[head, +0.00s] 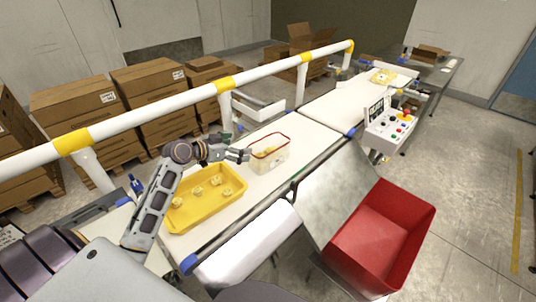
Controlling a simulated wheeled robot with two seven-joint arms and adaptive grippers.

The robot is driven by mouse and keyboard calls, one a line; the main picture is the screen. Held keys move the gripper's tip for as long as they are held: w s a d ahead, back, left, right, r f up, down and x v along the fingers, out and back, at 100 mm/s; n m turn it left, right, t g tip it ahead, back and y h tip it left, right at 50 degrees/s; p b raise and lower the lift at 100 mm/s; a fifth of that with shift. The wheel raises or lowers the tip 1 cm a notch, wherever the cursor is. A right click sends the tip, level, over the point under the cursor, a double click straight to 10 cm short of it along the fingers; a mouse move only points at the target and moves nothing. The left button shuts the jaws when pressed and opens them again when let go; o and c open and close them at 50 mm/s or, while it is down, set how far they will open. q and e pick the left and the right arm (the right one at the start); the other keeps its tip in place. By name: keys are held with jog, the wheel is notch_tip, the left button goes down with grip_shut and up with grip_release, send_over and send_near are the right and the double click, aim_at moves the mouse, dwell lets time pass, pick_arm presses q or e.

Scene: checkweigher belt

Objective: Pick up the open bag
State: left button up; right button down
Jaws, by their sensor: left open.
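The open bag (273,160) stands upright on the white belt, pale and see-through with a red rim around its open top and some yellow contents inside. My left gripper (246,155) is open just left of the bag, with its fingertips close to the bag's left side. I cannot tell whether they touch it. My left arm reaches in from the lower left over the yellow tray. My right gripper is not in view.
A yellow tray (233,203) with several small pale bags lies nearer on the belt. A red bin (400,228) stands right of a metal chute. A control box (391,128) is beside the belt. A white-and-yellow rail (190,94) runs behind the belt, with cartons beyond.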

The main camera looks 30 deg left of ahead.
aim_at(255, 144)
pick_arm(q)
jog(key=p+x, duration=0.1)
jog(key=x, duration=0.5)
jog(key=shift+w+d, duration=0.2)
jog(key=shift+w, duration=0.15)
jog(key=shift+w+d+f, duration=0.25)
jog(key=shift+w+f, duration=0.05)
jog(key=shift+w, duration=0.25)
jog(key=shift+w+d+f, duration=0.1)
jog(key=shift+w, duration=0.05)
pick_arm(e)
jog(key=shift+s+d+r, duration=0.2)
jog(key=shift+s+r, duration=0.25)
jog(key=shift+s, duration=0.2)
pick_arm(q)
jog(key=shift+w+d, duration=0.1)
jog(key=shift+w, duration=0.05)
